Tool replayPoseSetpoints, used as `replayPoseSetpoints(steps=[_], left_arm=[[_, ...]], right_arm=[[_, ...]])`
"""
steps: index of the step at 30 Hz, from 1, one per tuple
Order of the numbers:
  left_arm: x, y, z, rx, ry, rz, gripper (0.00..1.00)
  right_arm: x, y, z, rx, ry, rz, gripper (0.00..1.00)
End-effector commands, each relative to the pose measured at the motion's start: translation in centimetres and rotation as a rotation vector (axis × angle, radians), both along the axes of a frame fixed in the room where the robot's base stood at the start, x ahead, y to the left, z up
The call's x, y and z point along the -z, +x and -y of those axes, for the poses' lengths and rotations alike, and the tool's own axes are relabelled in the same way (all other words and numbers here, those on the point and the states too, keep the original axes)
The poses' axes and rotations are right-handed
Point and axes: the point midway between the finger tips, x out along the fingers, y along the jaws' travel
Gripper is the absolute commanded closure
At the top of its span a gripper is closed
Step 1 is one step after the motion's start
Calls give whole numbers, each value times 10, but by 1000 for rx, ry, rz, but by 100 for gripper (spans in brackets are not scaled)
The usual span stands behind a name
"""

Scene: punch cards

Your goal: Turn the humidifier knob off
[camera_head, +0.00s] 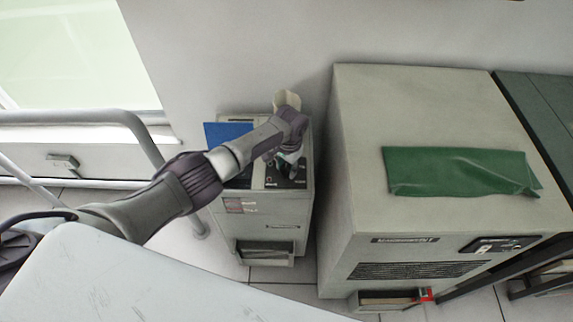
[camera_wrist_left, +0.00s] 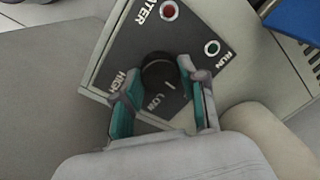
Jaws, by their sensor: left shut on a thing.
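The humidifier (camera_head: 260,222) is a narrow grey cabinet against the wall, with a dark control panel (camera_wrist_left: 215,75) on top. In the left wrist view the round black knob (camera_wrist_left: 160,72) sits on this panel, close to the HIGH and LOW labels. My left gripper (camera_head: 288,165) reaches down over the panel. In the left wrist view its teal-padded fingers (camera_wrist_left: 163,103) stand on either side of the knob and are shut on it. In the head view the gripper hides the knob. My right gripper is not in view.
A red light (camera_wrist_left: 169,10) and a green light (camera_wrist_left: 212,47) sit near the knob. A larger grey cabinet (camera_head: 430,115) with a green cloth (camera_head: 460,171) stands close at right. A metal railing (camera_head: 75,117) runs at left.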

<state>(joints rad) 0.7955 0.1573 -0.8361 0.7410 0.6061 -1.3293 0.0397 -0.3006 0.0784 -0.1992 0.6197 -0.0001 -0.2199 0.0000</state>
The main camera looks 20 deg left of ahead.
Motion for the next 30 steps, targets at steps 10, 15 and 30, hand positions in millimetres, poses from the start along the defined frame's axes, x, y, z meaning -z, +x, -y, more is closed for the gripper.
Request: replayPoseSetpoints(steps=[10,15,30], left_arm=[[0,0,0,-80,0,-1,93],[0,0,0,-87,0,0,93],[0,1,0,-85,0,0,33]], right_arm=[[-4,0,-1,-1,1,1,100],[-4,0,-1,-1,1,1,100],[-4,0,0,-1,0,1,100]])
